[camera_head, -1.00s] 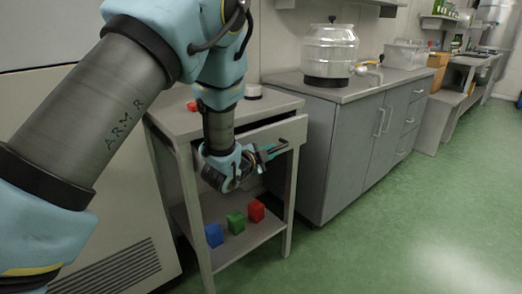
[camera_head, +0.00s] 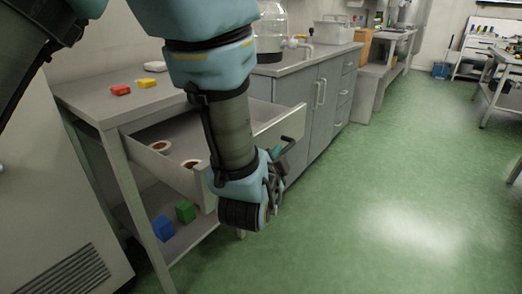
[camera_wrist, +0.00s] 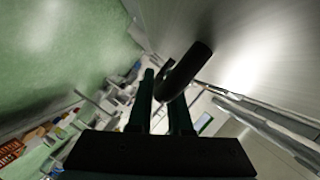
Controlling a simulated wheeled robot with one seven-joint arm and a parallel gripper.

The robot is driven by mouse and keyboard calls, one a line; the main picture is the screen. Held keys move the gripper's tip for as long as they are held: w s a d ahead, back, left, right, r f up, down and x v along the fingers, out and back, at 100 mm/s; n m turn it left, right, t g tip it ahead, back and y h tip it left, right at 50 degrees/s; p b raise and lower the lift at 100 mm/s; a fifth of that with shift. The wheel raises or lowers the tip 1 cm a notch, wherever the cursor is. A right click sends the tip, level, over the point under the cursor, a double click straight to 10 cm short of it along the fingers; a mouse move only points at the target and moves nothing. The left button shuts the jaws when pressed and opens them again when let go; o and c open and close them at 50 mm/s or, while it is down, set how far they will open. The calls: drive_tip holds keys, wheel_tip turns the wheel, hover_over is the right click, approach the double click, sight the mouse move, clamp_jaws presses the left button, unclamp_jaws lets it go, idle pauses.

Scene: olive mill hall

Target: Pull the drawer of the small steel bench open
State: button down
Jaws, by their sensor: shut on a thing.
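The small steel bench (camera_head: 88,98) stands left of centre in the head view. Its drawer (camera_head: 291,126) is pulled well out, and two small round items with brown centres show inside. My gripper (camera_head: 276,160) is at the drawer's front, shut on the dark bar handle (camera_head: 287,142). The handle also shows in the wrist view (camera_wrist: 190,66), at the fingertips of my gripper (camera_wrist: 165,92). My forearm hides part of the drawer and its front.
A red block (camera_head: 121,90) and a white item (camera_head: 155,66) lie on the bench top. Blue (camera_head: 163,228) and green (camera_head: 185,211) blocks sit on the lower shelf. Grey cabinets (camera_head: 325,95) stand behind. Green floor (camera_head: 400,200) is clear to the right.

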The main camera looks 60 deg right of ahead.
drive_tip(key=shift+s, duration=0.9)
drive_tip(key=c, duration=0.8)
unclamp_jaws()
drive_tip(key=shift+c, duration=0.2)
drive_tip(key=p+v, duration=0.5)
drive_tip(key=v, duration=0.5)
drive_tip(key=shift+a+r, duration=0.15)
drive_tip(key=shift+a, duration=0.25)
drive_tip(key=shift+s, duration=0.1)
